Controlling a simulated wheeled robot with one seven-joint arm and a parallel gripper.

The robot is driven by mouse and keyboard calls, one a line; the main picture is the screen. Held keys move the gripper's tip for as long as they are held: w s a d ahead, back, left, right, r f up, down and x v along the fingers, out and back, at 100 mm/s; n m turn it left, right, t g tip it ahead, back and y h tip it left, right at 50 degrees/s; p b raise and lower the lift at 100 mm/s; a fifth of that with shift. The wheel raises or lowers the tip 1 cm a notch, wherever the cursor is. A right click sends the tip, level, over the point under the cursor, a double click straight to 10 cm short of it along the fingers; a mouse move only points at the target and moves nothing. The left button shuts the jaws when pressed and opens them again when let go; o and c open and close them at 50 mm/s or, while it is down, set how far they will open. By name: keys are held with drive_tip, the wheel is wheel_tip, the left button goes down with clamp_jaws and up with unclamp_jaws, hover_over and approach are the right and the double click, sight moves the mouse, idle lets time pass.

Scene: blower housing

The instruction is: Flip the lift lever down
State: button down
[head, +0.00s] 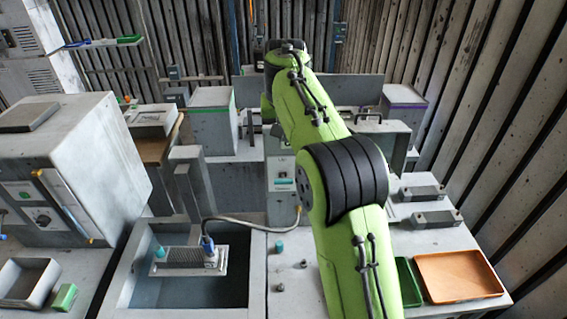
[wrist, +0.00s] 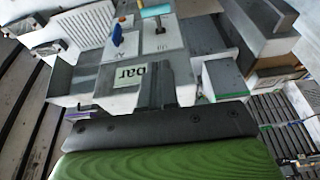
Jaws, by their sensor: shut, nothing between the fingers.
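In the wrist view a light panel carries a blue lever (wrist: 117,36) and a second lever with a teal handle (wrist: 156,11) on a dark stem. Which one is the lift lever I cannot tell for sure; no readable lift label shows. The blue lever stands roughly upright in the picture. My gripper (wrist: 158,74) is shut and empty, its dark fingers in front of the panel and apart from both levers as far as I can see. In the head view my green arm hides the fingers and the levers.
A sink-like basin (head: 125,294) holds a finned block (head: 180,262) with a cable. An orange tray (head: 458,277) and a green tray (head: 408,284) lie at the right. A large grey cabinet (head: 70,150) stands at the left. A label reading "bar" (wrist: 130,75) shows close to the fingers.

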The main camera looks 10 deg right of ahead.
drive_tip(key=shift+f, duration=0.2)
hover_over(283, 180)
drive_tip(key=w, duration=0.2)
drive_tip(key=f, duration=0.9)
drive_tip(key=shift+s+d, duration=0.2)
drive_tip(key=f, duration=0.1)
drive_tip(key=s+f+b, duration=0.1)
drive_tip(key=f, duration=0.1)
drive_tip(key=shift+s+a+f, duration=0.1)
drive_tip(key=shift+f, duration=0.15)
drive_tip(key=shift+s+f, duration=0.2)
drive_tip(key=shift+f, duration=0.05)
drive_tip(key=shift+w, duration=0.1)
